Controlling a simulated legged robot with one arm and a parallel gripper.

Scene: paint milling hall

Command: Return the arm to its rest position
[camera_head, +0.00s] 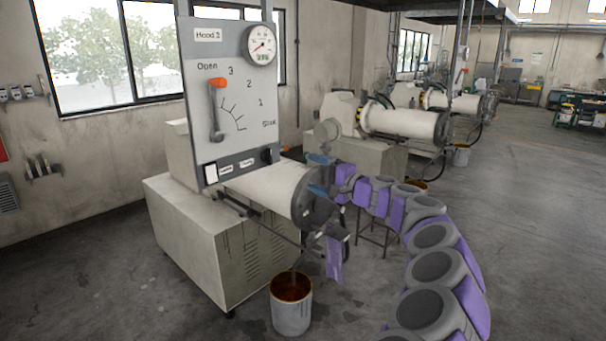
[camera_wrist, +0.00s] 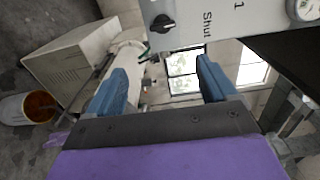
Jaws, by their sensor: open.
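My purple-and-grey arm (camera_head: 433,265) reaches from the lower right and curves toward the mill. My gripper (camera_head: 314,174) is beside the front end of the mill's white cylinder. In the wrist view my gripper (camera_wrist: 162,68) shows two blue fingers spread apart with nothing held between them. The grey "Hood 3" panel (camera_head: 240,110) stands above the mill, to the left of my gripper. Its orange-tipped lever (camera_head: 217,100) points up, near the "Open" mark. Part of the panel (camera_wrist: 185,22) shows sideways in the wrist view, with a black knob and "Shut".
A bucket of reddish-brown paint (camera_head: 291,312) stands on the floor below the mill cylinder (camera_head: 265,187). The mill's pale cabinet (camera_head: 215,245) is left of the arm. More mills (camera_head: 402,122) stand behind. The floor at right (camera_head: 540,220) is clear.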

